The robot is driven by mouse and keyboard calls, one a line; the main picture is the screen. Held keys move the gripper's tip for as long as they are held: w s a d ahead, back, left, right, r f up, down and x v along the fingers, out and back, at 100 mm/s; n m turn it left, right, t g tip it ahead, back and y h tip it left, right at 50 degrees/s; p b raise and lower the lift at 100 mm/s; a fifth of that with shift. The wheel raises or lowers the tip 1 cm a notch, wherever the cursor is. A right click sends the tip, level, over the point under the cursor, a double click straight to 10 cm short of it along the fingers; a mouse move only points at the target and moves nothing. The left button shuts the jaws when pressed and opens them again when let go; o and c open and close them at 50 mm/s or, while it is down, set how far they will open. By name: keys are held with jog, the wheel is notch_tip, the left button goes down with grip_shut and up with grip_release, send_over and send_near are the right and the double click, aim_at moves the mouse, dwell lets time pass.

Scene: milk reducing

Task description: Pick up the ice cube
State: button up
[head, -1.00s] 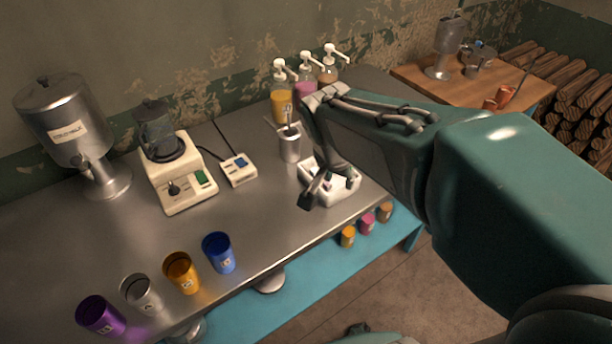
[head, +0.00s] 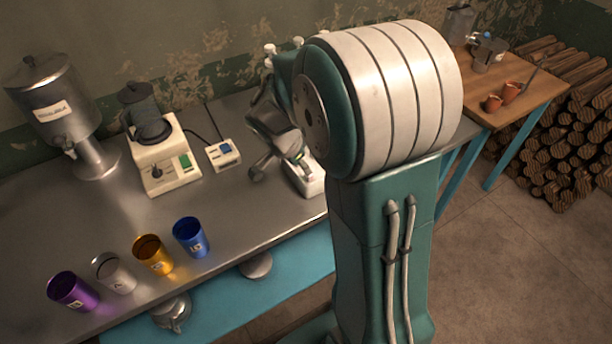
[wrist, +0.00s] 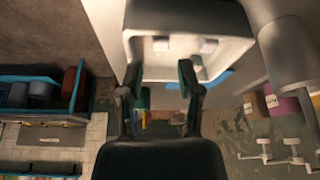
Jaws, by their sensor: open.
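The white ice tray (head: 312,182) stands on the steel counter, partly hidden behind my arm in the head view. In the wrist view the tray (wrist: 233,58) fills the upper middle. Pale blocks that look like ice cubes lie in it, one a little right of centre (wrist: 208,46) and one at left (wrist: 161,44). My gripper (wrist: 160,73) is open and empty, its two fingers pointing toward the tray, with the blocks beyond and between or near the fingertips. In the head view my gripper (head: 280,166) is over the tray's left side. I cannot tell its exact height.
A metal container (wrist: 292,55) stands close right of the tray in the wrist view. A cream blender base (head: 165,165) and small switch box (head: 223,155) stand left of my gripper. Several coloured cups (head: 153,255) line the front edge.

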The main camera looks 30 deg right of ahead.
jog(key=x, duration=0.5)
jog(key=shift+w+d+r, duration=0.1)
jog(key=shift+d, duration=0.15)
jog(key=shift+a+f, duration=0.1)
jog(key=shift+f, duration=0.25)
jog(key=shift+a, duration=0.15)
jog(key=c, duration=0.4)
jog(key=shift+d, duration=0.25)
jog(key=shift+c, duration=0.4)
